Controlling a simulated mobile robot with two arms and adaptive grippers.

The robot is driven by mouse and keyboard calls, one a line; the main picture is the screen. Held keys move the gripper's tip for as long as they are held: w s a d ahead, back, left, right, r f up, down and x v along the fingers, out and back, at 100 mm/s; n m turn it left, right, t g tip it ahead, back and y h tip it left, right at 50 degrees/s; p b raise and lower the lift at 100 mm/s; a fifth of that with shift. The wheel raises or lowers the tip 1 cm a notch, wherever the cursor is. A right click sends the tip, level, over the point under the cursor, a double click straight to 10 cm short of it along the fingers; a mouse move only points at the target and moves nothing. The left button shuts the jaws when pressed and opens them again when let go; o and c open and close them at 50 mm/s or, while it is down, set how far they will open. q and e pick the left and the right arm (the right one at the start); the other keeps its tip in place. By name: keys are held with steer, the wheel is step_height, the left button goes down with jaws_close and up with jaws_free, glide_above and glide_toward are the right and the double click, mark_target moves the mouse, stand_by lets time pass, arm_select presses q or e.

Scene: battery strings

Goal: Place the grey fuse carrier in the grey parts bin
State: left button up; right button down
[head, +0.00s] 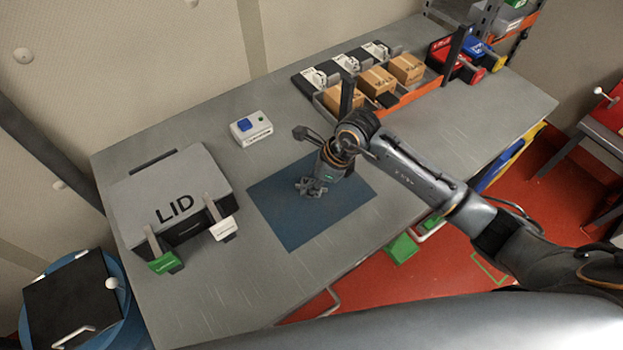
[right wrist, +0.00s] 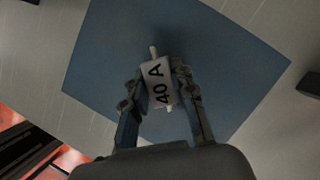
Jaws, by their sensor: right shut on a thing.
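The grey fuse carrier (right wrist: 159,82), a light grey block marked "40 A", sits between the fingers of my right gripper (right wrist: 160,88) in the right wrist view. The gripper is shut on it, with the blue mat (right wrist: 232,50) behind. In the head view my right gripper (head: 312,187) points down over the blue mat (head: 290,225); the carrier cannot be made out there. I cannot tell whether it touches the mat. No grey parts bin is clearly identifiable; a grey container (head: 512,18) shows partly on the shelf at top right. My left gripper is not in view.
A grey box marked "LID" (head: 160,185) stands on the left of the bench (head: 285,287). A small white device with a blue button (head: 251,129) is behind the mat. Cardboard boxes (head: 377,81) and red and blue bins (head: 455,57) stand at the back right.

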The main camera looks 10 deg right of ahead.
steer(key=shift+f, duration=0.2)
steer(key=c, duration=1.1)
jaws_free()
steer(key=shift+r, duration=0.1)
